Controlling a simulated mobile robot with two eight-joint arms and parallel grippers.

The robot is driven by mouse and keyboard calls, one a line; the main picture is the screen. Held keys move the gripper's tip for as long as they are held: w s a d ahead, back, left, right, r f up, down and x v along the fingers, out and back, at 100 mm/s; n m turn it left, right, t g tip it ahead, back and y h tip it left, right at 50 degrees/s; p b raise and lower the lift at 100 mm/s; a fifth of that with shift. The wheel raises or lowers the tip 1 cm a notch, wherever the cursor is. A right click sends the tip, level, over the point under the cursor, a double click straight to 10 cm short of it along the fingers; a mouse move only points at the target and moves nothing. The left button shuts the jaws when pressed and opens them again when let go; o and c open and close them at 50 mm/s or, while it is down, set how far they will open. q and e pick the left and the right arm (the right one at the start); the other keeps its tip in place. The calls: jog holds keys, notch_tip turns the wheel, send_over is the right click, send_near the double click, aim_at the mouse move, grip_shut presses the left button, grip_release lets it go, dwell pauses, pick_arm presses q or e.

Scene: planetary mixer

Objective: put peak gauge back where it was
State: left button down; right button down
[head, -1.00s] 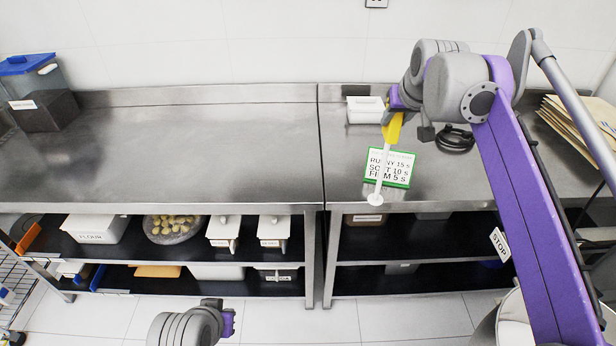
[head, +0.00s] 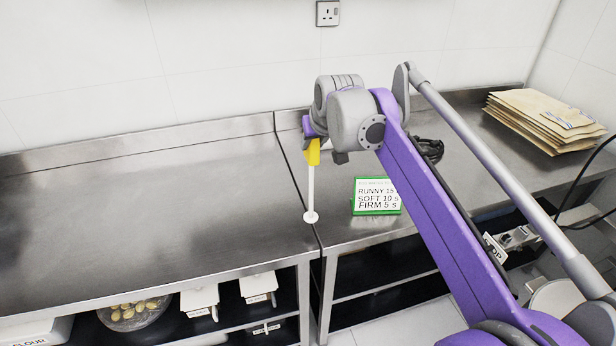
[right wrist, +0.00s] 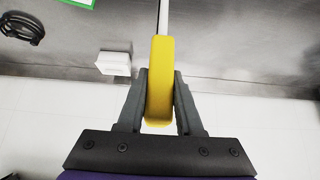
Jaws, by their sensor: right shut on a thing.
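The peak gauge has a yellow handle (head: 312,155), a thin white rod and a white disc at its lower end. My right gripper (head: 311,143) is shut on the yellow handle. The gauge hangs upright with the disc down, near the seam between the two steel counters. I cannot tell whether the disc touches the steel. In the right wrist view the yellow handle (right wrist: 159,85) sits between both fingers, and the rod runs up out of the picture. My left gripper is not in view.
A green-framed timing sign (head: 377,197) stands right of the gauge. Brown envelopes (head: 545,118) lie at the far right. A white box (right wrist: 114,63) and a black coiled item (right wrist: 22,28) show in the right wrist view. The left counter (head: 150,215) is clear.

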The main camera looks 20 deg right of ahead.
aim_at(315, 157)
jog(key=shift+f, duration=2.55)
jog(key=shift+f, duration=0.25)
jog(key=c, duration=0.6)
grip_release()
jog(key=shift+r, duration=0.1)
jog(key=shift+o, duration=0.2)
jog(key=shift+s+r, duration=0.2)
jog(key=shift+r, duration=0.25)
jog(key=v, duration=1.1)
jog(key=shift+s, duration=0.2)
jog(key=s+f+g, duration=0.1)
jog(key=s+f, duration=2.4)
jog(key=f, duration=0.3)
jog(key=shift+a, duration=0.1)
